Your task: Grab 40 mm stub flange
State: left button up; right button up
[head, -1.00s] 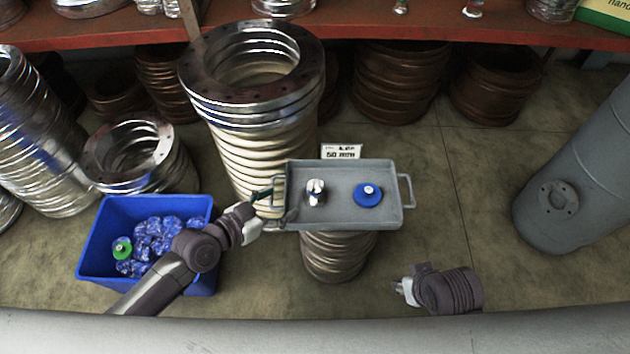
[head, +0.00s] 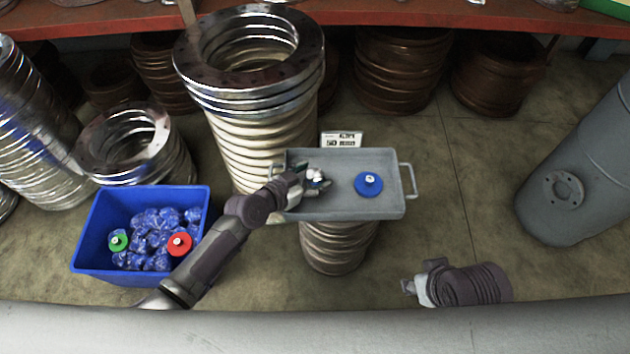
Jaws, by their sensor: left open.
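A small shiny metal flange (head: 316,173) stands in the left part of the grey tray (head: 345,209). My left gripper (head: 312,181) is over the tray's left part, open, with its fingers at the metal flange. The fingers hide part of the flange, and I cannot tell whether they touch it. A blue disc with a pale centre (head: 368,184) lies in the tray's right part. My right gripper (head: 412,290) hangs empty over the floor at lower right, too small to read its jaws.
A blue bin (head: 95,265) at left holds several blue wrapped pieces, a green disc (head: 118,240) and a red disc (head: 180,244). The tray rests on a stack of rings (head: 338,250). A tall ring stack (head: 250,150) stands close behind left.

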pick_arm(q)
jog(key=shift+w+d+f, duration=0.2)
jog(key=shift+w+d, duration=0.1)
jog(key=shift+r, duration=0.1)
grip_shut()
